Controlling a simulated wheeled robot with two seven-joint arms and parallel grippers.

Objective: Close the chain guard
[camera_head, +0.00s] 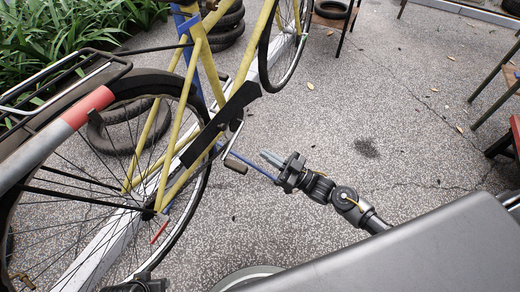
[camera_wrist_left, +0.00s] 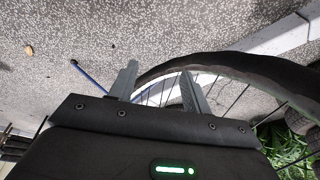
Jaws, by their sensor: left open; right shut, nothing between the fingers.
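The chain guard (camera_head: 205,138) is a long black panel slanting along the lower frame of a yellow bicycle (camera_head: 190,85) in the head view. I cannot tell how far it stands from its shut place. My right gripper (camera_head: 270,157) is shut and empty, to the right of the guard and apart from it, pointing left. My left gripper (camera_wrist_left: 158,75) is open and empty in the left wrist view. A bicycle wheel (camera_wrist_left: 240,66) shows beyond and between its fingers; the guard is not clearly visible there.
A pedal (camera_head: 236,166) sticks out between the guard and my right gripper. A thin blue rod (camera_head: 250,167) runs from the bicycle towards that gripper. The rear wheel (camera_head: 203,185) stands at left. Tyres (camera_head: 224,30) are stacked behind.

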